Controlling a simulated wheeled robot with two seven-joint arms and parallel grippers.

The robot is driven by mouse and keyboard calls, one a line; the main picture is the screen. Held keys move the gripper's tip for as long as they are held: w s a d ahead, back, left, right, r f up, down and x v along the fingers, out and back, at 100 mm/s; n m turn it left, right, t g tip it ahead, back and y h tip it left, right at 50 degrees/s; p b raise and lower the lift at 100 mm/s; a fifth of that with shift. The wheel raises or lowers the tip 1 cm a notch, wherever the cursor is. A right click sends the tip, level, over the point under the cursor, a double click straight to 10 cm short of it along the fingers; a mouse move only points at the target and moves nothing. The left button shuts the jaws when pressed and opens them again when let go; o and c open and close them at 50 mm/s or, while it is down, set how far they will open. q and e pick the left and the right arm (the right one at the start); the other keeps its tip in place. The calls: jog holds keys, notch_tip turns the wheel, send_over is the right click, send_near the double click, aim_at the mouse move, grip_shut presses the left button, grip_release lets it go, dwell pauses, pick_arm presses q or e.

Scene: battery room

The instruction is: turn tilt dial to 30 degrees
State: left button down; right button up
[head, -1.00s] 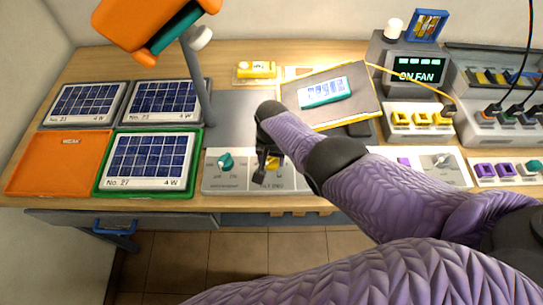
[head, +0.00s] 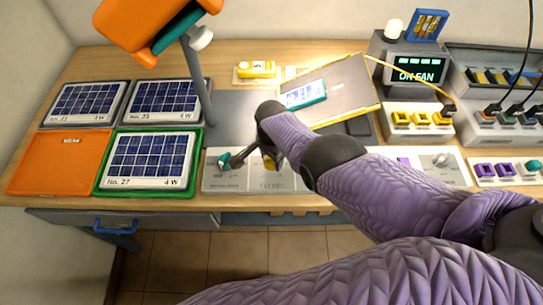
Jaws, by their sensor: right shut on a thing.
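The tilt dial is a yellow knob (head: 269,162) on a light grey control panel (head: 290,182) at the front middle of the bench. My right gripper (head: 258,160) reaches down over it from the right and is shut on it. Its dark wrist and fingers hide much of the dial and the scale, so I cannot read the angle. A dark part of the gripper points left towards a teal knob (head: 224,160) on the same panel. My left gripper is not in view.
Solar panels (head: 152,153) and an orange tray (head: 58,165) lie at left. An orange lamp (head: 150,30) hangs above on a grey arm (head: 200,90).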

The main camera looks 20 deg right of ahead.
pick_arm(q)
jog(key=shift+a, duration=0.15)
pick_arm(e)
jog(key=shift+w+r, duration=0.1)
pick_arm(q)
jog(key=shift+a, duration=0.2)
pick_arm(e)
jog(key=o, duration=1)
jog(key=shift+o, duration=1.3)
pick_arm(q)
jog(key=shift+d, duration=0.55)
pick_arm(e)
notch_tip(320, 180, up, 10)
jog(key=p, duration=0.8)
jog(key=shift+p, duration=0.35)
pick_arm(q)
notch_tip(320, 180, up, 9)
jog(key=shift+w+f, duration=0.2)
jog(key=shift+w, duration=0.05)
